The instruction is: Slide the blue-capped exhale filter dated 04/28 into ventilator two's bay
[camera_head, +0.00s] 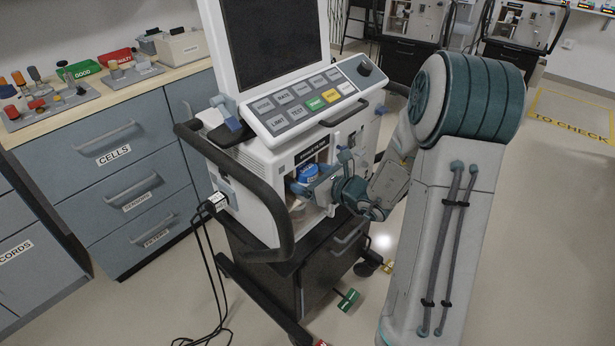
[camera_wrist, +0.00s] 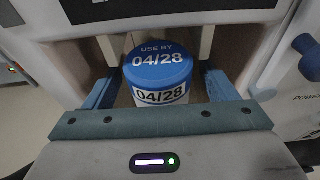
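The blue-capped filter (camera_wrist: 160,62) stands upright in the ventilator's open front bay (camera_wrist: 76,58). Its cap reads USE BY 04/28, and its white side label reads 04/28. In the head view the blue cap (camera_head: 307,172) shows in the bay below the black label strip of the ventilator (camera_head: 262,150). My gripper (camera_wrist: 160,76) reaches into the bay, with one blue finger on each side of the filter. Narrow gaps show between fingers and filter, so it looks open. In the head view my gripper (camera_head: 318,186) partly covers the bay. The filter's underside is hidden.
A black handle rail (camera_head: 290,215) curves beside the bay on the left. A blue knob (camera_wrist: 308,62) sticks out right of the bay. Drawers and a counter (camera_head: 150,78) stand at left. Other ventilators (camera_head: 412,22) stand behind. Open floor (camera_head: 550,220) lies at right.

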